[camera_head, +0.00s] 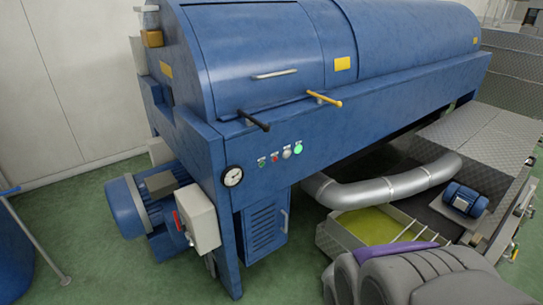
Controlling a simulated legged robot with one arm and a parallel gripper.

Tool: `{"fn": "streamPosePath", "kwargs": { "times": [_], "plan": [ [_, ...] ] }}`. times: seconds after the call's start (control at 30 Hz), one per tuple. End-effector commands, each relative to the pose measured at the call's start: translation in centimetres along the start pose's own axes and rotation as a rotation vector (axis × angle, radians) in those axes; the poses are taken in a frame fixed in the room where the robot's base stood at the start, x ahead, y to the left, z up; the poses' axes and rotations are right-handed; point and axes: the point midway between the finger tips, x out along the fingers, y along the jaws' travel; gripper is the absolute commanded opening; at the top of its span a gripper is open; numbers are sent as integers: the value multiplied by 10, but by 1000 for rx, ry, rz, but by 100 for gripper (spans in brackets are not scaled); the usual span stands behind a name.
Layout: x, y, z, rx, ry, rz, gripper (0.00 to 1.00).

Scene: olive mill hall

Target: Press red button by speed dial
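A small red button (275,159) sits in a short row of controls on the front of the big blue machine (330,125). Just right of it is a small pale round knob (287,154), likely the speed dial, though its markings are too small to read. A bright green button or lamp (298,148) is at the row's right end, and a small dark green one (262,164) is at its left end.
A round gauge (232,176), a grey box with a red switch (197,216) and a blue motor (143,203) are at lower left. Two levers (256,121) stick out above the controls.

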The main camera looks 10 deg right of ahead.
Motion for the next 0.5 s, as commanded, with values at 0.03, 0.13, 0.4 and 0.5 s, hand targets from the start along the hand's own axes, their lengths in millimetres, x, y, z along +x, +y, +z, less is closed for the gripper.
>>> {"fn": "streamPosePath", "kwargs": {
  "times": [0.03,0.13,0.4,0.5],
  "plan": [
    [0,0,0,0,0,0,22],
    [0,0,0,0,0,0,13],
    [0,0,0,0,0,0,0],
    [0,0,0,0,0,0,0]
  ]
}}
